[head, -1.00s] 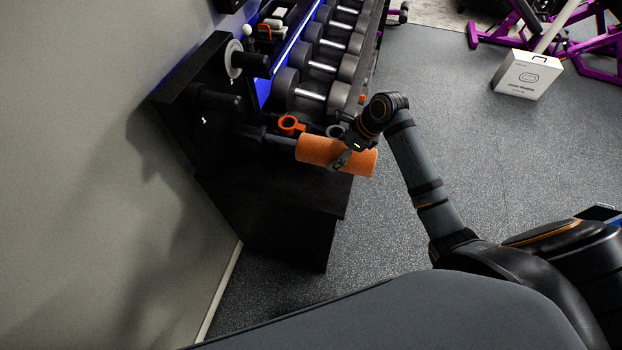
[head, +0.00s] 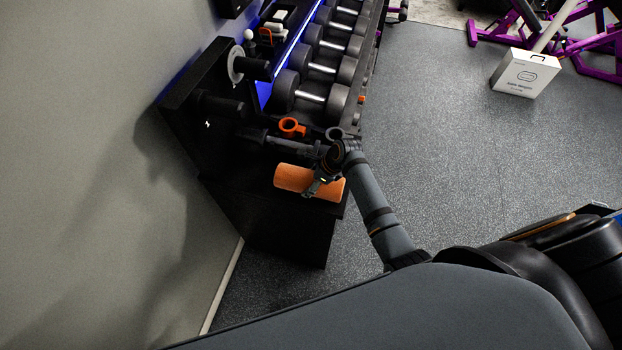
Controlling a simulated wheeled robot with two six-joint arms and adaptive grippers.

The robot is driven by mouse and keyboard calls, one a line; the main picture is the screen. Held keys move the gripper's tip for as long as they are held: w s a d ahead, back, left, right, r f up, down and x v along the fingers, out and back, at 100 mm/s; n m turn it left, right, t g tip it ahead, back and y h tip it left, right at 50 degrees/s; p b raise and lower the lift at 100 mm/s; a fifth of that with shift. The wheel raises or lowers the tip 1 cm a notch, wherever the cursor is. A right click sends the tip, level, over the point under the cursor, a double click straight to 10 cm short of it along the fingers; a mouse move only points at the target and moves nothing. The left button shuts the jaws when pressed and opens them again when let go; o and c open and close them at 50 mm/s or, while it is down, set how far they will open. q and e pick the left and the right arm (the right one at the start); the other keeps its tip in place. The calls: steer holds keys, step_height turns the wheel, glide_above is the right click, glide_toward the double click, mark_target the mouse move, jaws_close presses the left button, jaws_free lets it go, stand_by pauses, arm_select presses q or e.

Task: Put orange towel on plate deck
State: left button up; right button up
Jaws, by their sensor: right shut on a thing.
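The orange towel (head: 294,179) is a rolled cylinder lying roughly level in the head view. My right gripper (head: 320,186) is shut on it near its right end. The towel appears over the black deck (head: 247,205) at the bottom of the rack, close to its front edge. I cannot tell whether the towel touches the deck or hangs just above it. My right arm hides part of the rack behind the grip. My left gripper is not in view.
A black peg (head: 290,147) sticks out just behind the towel. An orange ring-shaped item (head: 291,127) and a row of dumbbells (head: 310,95) are beyond it. A wall (head: 90,150) stands at left. A white box (head: 526,73) is on the open floor at right.

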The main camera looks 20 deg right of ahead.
steer(key=o, duration=1.2)
steer(key=shift+o, duration=0.2)
steer(key=b+v, duration=0.1)
steer(key=v, duration=1.1)
